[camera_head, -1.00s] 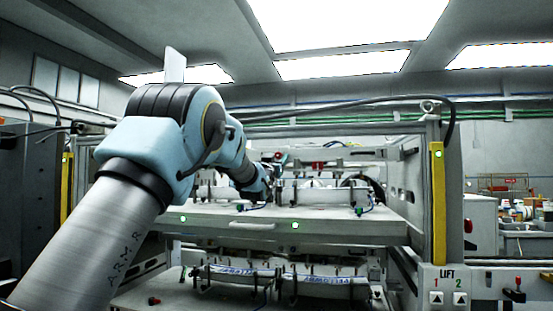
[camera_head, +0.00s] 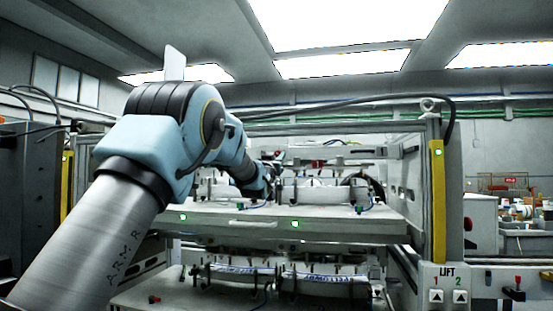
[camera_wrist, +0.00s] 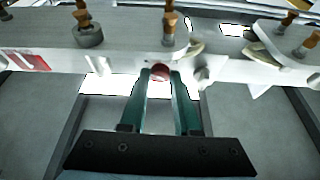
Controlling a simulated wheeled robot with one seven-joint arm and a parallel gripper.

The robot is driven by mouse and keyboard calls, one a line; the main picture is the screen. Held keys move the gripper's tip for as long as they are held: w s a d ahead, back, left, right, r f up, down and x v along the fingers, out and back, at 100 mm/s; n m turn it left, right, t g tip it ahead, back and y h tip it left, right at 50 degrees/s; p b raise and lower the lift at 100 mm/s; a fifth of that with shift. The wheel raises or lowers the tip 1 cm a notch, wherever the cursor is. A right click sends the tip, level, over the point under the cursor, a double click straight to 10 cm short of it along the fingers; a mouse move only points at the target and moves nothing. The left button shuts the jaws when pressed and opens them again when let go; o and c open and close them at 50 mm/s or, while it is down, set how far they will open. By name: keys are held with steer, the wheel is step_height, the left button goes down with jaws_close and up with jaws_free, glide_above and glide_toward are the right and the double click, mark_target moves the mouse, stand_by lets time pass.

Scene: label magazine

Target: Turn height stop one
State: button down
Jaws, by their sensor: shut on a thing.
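A round red knob (camera_wrist: 161,71), which I take to be height stop one, sits at the lower edge of a pale metal bar (camera_wrist: 115,62) in the wrist view. My gripper (camera_wrist: 161,78) has its two teal fingers on either side of the knob and is shut on it. The knob's turn angle cannot be read. In the head view my gripper (camera_head: 275,168) is small at the end of my arm, over the upper shelf of the machine (camera_head: 330,226), and the knob cannot be made out there.
Several copper-coloured bolts (camera_wrist: 168,20) stand along the bar. A red label (camera_wrist: 27,60) is on its left. In the head view, a lower shelf holds curved label strips (camera_head: 325,278). A yellow post (camera_head: 438,200) and a LIFT panel (camera_head: 447,285) stand at the right.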

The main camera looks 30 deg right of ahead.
steer(key=shift+f, duration=0.1)
steer(key=n+b, duration=0.1)
steer(key=n+t+y+b, duration=0.1)
steer(key=n+b, duration=0.1)
steer(key=shift+s+d+f+y, duration=0.1)
steer(key=shift+y, duration=0.2)
steer(key=n+y+b, duration=0.1)
steer(key=n, duration=0.2)
steer(key=shift+t, duration=0.4)
steer(key=n+y, duration=0.1)
steer(key=n, duration=0.2)
steer(key=n+y, duration=0.1)
steer(key=n, duration=0.1)
steer(key=shift+s+d+r+t+y+p, duration=0.15)
steer(key=shift+r+t+y+p, duration=0.15)
steer(key=shift+r+t, duration=0.1)
steer(key=shift+n+y+p, duration=0.95)
steer(key=shift+n+y, duration=0.05)
steer(key=shift+n, duration=1.3)
steer(key=c, duration=0.6)
jaws_free()
